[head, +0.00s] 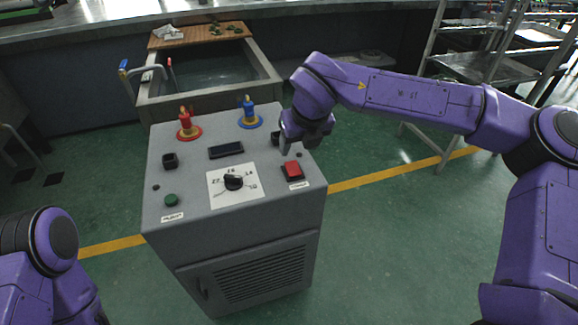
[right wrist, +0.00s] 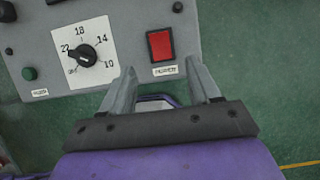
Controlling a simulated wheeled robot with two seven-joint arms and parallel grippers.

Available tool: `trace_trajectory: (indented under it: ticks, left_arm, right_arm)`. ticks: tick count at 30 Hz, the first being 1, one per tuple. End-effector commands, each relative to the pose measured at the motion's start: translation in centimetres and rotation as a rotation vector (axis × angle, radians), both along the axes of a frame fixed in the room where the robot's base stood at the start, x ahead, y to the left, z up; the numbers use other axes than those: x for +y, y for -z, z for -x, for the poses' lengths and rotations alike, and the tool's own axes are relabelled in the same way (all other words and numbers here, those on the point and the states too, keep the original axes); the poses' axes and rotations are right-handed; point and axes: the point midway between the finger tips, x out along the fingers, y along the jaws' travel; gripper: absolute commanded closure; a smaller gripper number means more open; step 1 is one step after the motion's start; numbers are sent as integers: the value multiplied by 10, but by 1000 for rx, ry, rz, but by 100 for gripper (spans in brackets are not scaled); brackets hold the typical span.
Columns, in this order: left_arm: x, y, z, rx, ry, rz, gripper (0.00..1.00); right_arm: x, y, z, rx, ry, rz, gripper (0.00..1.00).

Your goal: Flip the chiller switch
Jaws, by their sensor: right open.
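The chiller (head: 230,215) is a grey cabinet with a sloped control panel and a vented door. A red rocker switch (head: 292,171) with a small label sits at the panel's right side. In the right wrist view the red switch (right wrist: 160,45) lies just beyond my gripper's fingertips. My right gripper (head: 294,140) is above the panel's right edge, close to the switch and apart from it as far as I can tell. In the right wrist view its fingers (right wrist: 165,78) are spread with nothing between them. My left gripper is not in view; only part of my left arm shows.
The panel also has a black dial (head: 233,182), a green button (head: 171,200), a display (head: 226,151), and red (head: 187,125) and blue (head: 249,112) valves. A water tank (head: 210,90) stands behind. A metal rack (head: 480,70) is at the back right. Green floor is clear around the cabinet.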

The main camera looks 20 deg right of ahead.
Motion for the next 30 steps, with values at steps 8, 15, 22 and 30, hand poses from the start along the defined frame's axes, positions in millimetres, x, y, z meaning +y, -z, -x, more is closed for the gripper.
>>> trace_trajectory:
  ticks: [8,15,22,30]
  left_arm:
    - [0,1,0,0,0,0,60]
    - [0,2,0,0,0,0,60]
    - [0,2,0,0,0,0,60]
    - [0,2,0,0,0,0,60]
  right_arm:
    - [1,55,-21,10,0,0,38]
    - [2,89,-35,7,-3,1,38]
    - [2,94,-37,5,-4,2,38]
    - [2,94,-37,6,-5,2,95]
